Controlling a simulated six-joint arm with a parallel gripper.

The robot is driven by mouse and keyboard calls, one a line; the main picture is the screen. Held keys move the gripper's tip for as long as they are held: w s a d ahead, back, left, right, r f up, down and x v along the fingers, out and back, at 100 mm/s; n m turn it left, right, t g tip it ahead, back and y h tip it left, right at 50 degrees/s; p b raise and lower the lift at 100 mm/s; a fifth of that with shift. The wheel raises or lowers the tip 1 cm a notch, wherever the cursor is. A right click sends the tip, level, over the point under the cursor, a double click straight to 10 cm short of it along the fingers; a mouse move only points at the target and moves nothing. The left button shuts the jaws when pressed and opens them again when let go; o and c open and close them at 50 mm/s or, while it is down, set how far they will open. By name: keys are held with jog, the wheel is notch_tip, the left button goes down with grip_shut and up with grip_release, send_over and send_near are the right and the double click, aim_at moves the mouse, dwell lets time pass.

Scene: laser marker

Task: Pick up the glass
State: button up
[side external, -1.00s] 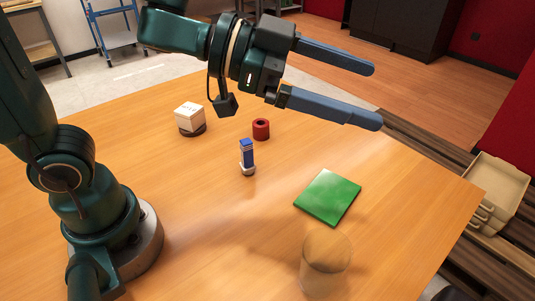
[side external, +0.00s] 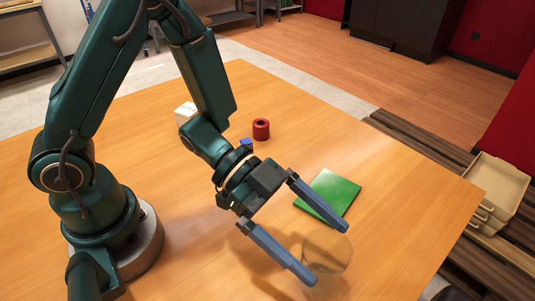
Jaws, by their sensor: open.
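The glass (side external: 328,250) is clear and stands upright on the wooden table near its front right part. My gripper (side external: 331,256) is open, with its two long blue-grey fingers pointing down and to the right toward the glass. In this view one finger overlaps the glass's upper right edge and the other overlaps its lower left side. I cannot tell whether the fingers touch the glass or how far around it they reach. The glass's lower part is hard to see.
A green square plate (side external: 327,191) lies just behind the glass. A red ring (side external: 261,129) stands farther back. A blue piece (side external: 246,142) and a white box (side external: 185,113) are partly hidden by my arm. The table's right side (side external: 430,200) is clear.

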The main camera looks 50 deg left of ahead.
aim_at(341, 273)
notch_tip(341, 273, down, 2)
jog(key=shift+d+f, duration=0.1)
jog(key=shift+f, duration=0.05)
jog(key=shift+x, duration=2.5)
jog(key=c, duration=1.4)
